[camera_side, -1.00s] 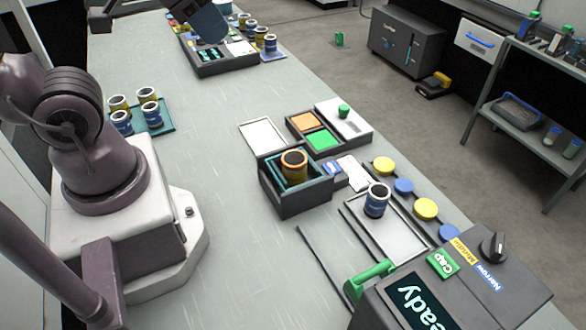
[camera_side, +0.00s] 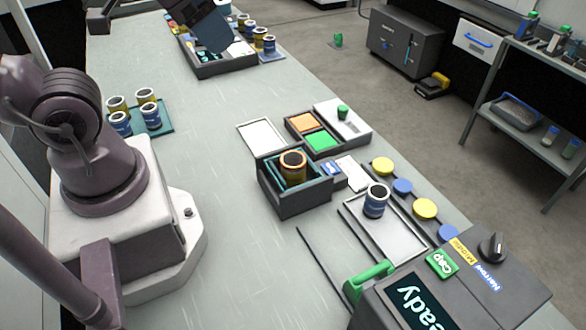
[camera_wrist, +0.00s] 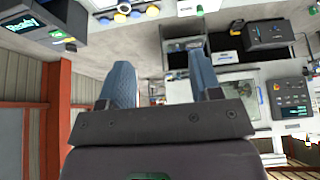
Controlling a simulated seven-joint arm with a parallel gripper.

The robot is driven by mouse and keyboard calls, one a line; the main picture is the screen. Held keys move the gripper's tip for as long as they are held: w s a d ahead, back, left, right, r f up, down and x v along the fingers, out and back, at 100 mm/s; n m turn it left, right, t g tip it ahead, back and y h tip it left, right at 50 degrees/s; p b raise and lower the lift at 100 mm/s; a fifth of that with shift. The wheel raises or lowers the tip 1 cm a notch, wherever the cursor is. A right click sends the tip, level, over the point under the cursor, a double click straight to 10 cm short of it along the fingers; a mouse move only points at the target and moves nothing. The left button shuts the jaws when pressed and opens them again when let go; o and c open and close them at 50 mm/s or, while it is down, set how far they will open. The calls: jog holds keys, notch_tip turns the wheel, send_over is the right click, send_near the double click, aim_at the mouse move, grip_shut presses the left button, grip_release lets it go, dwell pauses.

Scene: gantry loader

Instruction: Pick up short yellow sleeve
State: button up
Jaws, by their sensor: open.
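Yellow sleeves and blue sleeves stand in several places in the side view; which yellow one is the short one I cannot tell. A yellow sleeve with an orange rim (camera_side: 293,171) stands upright in a dark open box (camera_side: 295,203) at mid-table. Two yellow sleeves (camera_side: 117,105) stand with two blue sleeves on a teal tray (camera_side: 166,113) at left. More yellow and blue sleeves (camera_side: 261,35) stand at the far end. My gripper shows partly at the top of the side view (camera_side: 207,25), above the far end. In the wrist view its fingers (camera_wrist: 162,80) are apart with nothing between them.
A blue sleeve (camera_side: 376,199) stands on a pale plate (camera_side: 405,241) at right. A dark panel unit (camera_side: 226,65) sits at the far end below my gripper. A control console (camera_side: 450,285) fills the near right corner. The table's left middle is clear.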

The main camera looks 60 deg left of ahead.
jog(key=n+g, duration=0.4)
jog(key=g, duration=0.2)
send_over(293, 163)
jog(key=d, duration=0.2)
notch_tip(293, 163, down, 17)
jog(key=f, duration=1.2)
jog(key=shift+s+a+f, duration=0.1)
jog(key=shift+s+f, duration=0.2)
jog(key=shift+s, duration=0.1)
jog(key=c, duration=0.8)
jog(key=shift+c, duration=0.2)
jog(key=shift+r, duration=0.1)
